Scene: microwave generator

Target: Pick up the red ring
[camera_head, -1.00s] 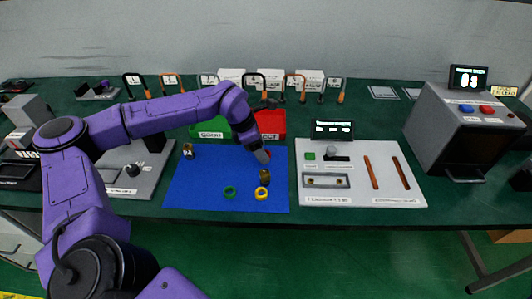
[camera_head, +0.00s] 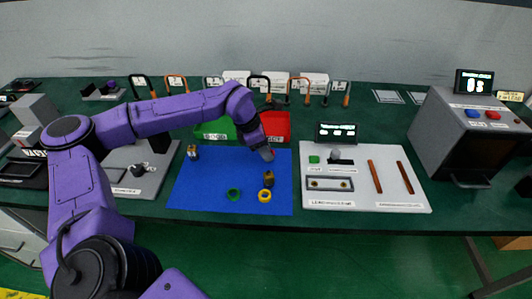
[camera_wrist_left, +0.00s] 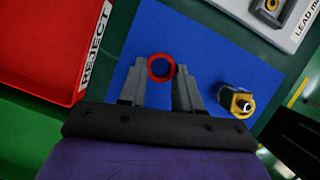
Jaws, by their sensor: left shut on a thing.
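The red ring (camera_wrist_left: 161,68) shows in the left wrist view between the fingertips of my left gripper (camera_wrist_left: 160,78). The gripper is shut on it, over the blue mat (camera_wrist_left: 205,40). In the head view my left gripper (camera_head: 267,154) is near the mat's back right part, and the ring there is too small to make out clearly. My right gripper is not in view.
A red bin (camera_head: 277,125) and a green bin (camera_head: 212,130) stand behind. The grey board (camera_head: 420,200) is right.

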